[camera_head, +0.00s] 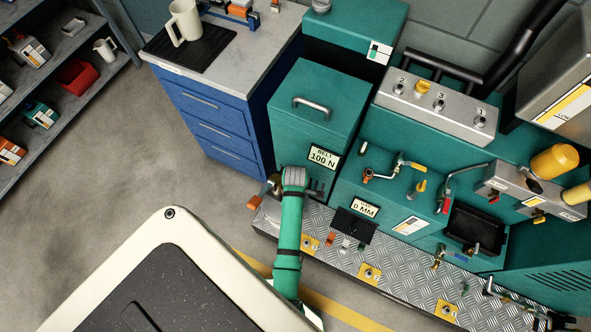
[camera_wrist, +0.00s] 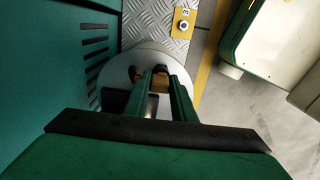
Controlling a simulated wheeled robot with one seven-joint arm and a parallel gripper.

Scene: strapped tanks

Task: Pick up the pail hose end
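In the wrist view my gripper (camera_wrist: 161,77) points down over a round, pale pail-like container (camera_wrist: 118,68). Its two green fingers are apart. A small brown-yellow piece (camera_wrist: 161,83), perhaps the hose end, shows between and just beyond the fingertips. I see no clear contact on it, and the fingers hide part of it. A small orange-brown piece (camera_wrist: 136,73) and dark parts lie close to the left finger. The hose itself cannot be made out. In the head view I cannot make out my fingertips; a green link of my arm (camera_head: 290,228) shows near the middle.
A teal vented panel (camera_wrist: 95,45) stands close on the left in the wrist view. Checker plate (camera_wrist: 150,20) and a yellow plate marked 3 (camera_wrist: 184,22) lie beyond the pail. In the head view, teal tanks with valves and a blue cabinet (camera_head: 215,125) line the back; floor is open at left.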

